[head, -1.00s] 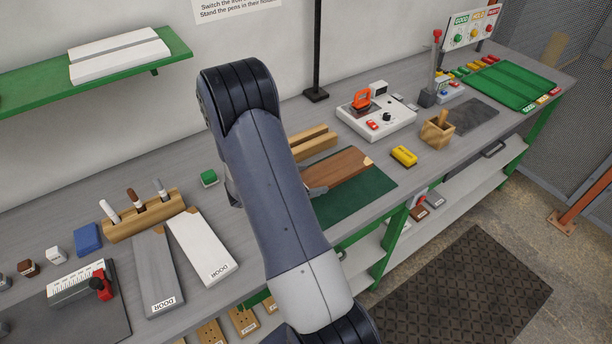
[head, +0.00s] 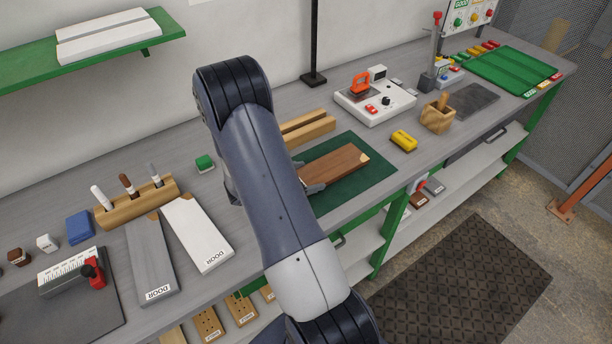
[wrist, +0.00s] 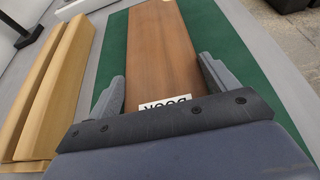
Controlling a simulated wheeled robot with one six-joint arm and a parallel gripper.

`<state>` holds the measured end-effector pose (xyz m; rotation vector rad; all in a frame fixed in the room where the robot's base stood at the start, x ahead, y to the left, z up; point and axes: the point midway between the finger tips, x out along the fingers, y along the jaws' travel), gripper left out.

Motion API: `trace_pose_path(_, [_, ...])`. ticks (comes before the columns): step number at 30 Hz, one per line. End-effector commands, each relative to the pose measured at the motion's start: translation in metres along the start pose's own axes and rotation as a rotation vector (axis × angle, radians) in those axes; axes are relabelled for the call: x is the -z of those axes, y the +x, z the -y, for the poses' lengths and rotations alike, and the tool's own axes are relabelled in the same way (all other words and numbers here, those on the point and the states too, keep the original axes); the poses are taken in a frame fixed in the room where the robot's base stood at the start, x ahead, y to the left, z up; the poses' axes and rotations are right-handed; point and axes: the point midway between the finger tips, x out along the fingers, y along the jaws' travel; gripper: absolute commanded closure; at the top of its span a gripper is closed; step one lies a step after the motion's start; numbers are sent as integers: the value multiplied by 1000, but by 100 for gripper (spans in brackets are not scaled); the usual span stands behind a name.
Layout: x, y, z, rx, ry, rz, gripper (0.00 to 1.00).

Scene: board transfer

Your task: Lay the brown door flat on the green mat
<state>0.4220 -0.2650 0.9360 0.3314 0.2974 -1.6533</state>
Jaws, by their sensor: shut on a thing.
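The brown door (head: 338,165) is a flat wooden board with a pale corner patch. It lies level over the green mat (head: 372,183), with mat showing on both sides. My gripper (head: 314,188) is shut on its near end, partly hidden behind my arm in the head view. In the wrist view, the two grey fingers of my gripper (wrist: 163,68) flank the long sides of the brown door (wrist: 160,40), and its DOOR label shows upside down between them. The green mat (wrist: 225,45) shows beyond. I cannot tell whether the door's underside touches the mat.
A wooden slotted rack (head: 308,128) stands just behind the mat. A yellow block (head: 404,141) and a wooden cup (head: 437,115) stand to the right. White (head: 198,235) and grey (head: 150,262) doors lie at the left.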

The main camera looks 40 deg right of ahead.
Motion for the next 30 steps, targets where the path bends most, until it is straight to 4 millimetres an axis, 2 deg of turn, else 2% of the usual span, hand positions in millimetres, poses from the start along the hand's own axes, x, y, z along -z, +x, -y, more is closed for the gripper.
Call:
trace_pose_path(16, [5,2,0,0,0,1,49])
trace_pose_path(17, [5,2,0,0,0,1,16])
trace_pose_path(18, [4,2,0,0,0,1,13])
trace_pose_path(23, [5,2,0,0,0,1,0])
trace_pose_path(27, [5,2,0,0,0,0,0])
trace_pose_path(30, [5,2,0,0,-1,-1,7])
